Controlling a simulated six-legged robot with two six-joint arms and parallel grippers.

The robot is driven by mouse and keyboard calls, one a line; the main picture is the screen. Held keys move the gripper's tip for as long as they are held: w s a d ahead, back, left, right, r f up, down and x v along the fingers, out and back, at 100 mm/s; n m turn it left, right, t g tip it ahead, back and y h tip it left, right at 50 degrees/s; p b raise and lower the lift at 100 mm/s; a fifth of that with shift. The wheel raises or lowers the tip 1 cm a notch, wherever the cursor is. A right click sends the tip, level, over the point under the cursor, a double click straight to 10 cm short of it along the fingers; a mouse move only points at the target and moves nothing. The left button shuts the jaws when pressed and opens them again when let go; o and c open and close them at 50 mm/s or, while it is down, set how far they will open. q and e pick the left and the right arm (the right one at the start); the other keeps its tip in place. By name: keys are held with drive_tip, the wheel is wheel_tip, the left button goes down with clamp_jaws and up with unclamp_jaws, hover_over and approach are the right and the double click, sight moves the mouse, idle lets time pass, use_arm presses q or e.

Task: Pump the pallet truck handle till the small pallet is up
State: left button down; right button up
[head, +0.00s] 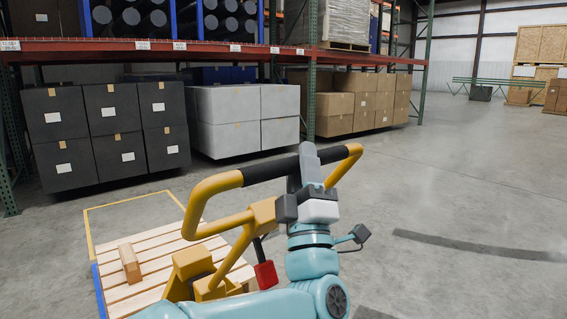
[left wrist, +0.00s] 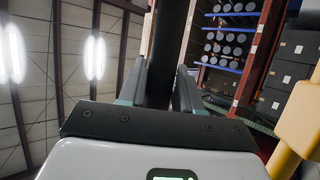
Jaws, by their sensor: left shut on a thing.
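The pallet truck handle (head: 213,187) is a yellow loop with a black grip (head: 268,171) across its top. It stands above the yellow truck base. My left gripper (head: 306,163) is shut on the black grip near its right end. In the left wrist view the two fingers of my left gripper (left wrist: 160,88) stand on either side of the dark grip bar (left wrist: 162,45). The small wooden pallet (head: 143,262) lies behind the handle, with a wood block (head: 129,263) on it. Its height off the floor cannot be told. My right gripper is out of view.
A red pedal-like part (head: 266,274) hangs below the handle. A yellow floor outline (head: 112,203) borders the pallet. Dark boxes (head: 112,135), white boxes (head: 240,118) and cartons (head: 345,105) stand under a rack behind. The floor at right is clear.

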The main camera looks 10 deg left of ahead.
use_arm(q)
drive_tip(key=shift+s+d+f+b, duration=0.3)
drive_tip(key=shift+s+d+f, duration=0.15)
drive_tip(key=shift+f, duration=0.05)
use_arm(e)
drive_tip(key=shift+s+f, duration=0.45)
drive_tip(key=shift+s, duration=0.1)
